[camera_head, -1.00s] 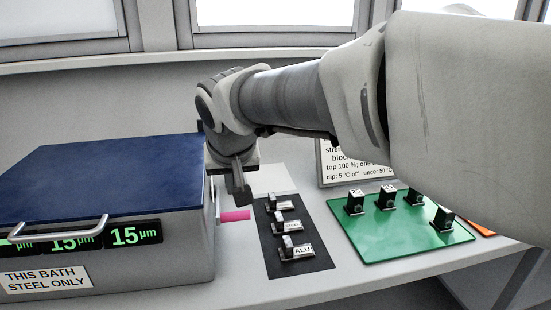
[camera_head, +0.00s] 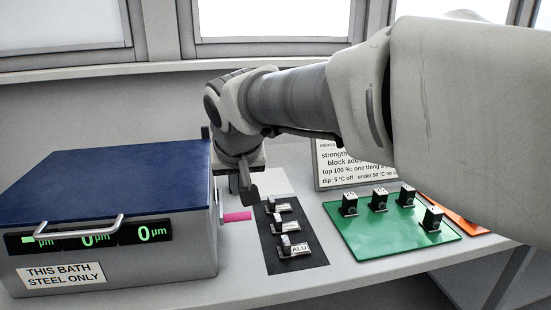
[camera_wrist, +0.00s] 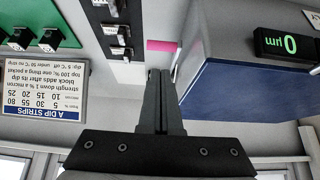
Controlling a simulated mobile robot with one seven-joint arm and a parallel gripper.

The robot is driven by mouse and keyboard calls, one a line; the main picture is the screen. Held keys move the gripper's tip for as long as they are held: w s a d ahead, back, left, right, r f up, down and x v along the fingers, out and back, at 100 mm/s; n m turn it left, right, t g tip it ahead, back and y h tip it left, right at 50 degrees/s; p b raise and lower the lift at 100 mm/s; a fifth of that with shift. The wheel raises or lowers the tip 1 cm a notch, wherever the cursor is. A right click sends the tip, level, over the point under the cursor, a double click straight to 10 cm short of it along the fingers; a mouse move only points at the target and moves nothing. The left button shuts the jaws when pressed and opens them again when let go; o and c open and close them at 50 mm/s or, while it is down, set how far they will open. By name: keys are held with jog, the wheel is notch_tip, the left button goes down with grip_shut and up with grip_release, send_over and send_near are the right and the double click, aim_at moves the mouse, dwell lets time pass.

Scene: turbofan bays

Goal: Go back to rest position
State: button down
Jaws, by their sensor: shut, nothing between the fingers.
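My gripper (camera_head: 248,188) is shut and empty. It points down above the bench, just right of the bath's right wall and behind the black strip. It also shows in the wrist view (camera_wrist: 159,72), with its fingers together. The bath (camera_head: 110,262) is a grey box with a blue lid, a handle and a "THIS BATH STEEL ONLY" label. Its green displays read 0 µm where legible. A pink tab (camera_head: 237,216) sticks out beside the bath's right side, and the wrist view shows it (camera_wrist: 161,45) just beyond the fingertips.
A black strip (camera_head: 291,265) holds several labelled metal pieces, one marked ALU. A green board (camera_head: 372,250) carries several small black blocks. An orange sheet (camera_head: 467,224) lies to its right. A sign (camera_head: 330,176) stands behind. The bench front (camera_head: 330,280) is clear.

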jog(key=s+d+m, duration=0.1)
jog(key=s+d, duration=0.2)
jog(key=d, duration=0.5)
jog(key=s+d+f+m+h, duration=0.1)
jog(key=s+d+f, duration=0.3)
jog(key=s+d, duration=0.4)
jog(key=s+d+f+m, duration=0.1)
jog(key=s+d+f, duration=0.2)
jog(key=s+d, duration=0.5)
notch_tip(320, 180, up, 14)
jog(key=a+p, duration=0.1)
jog(key=p, duration=1.3)
jog(key=shift+s+a+g, duration=0.35)
jog(key=shift+g, duration=0.05)
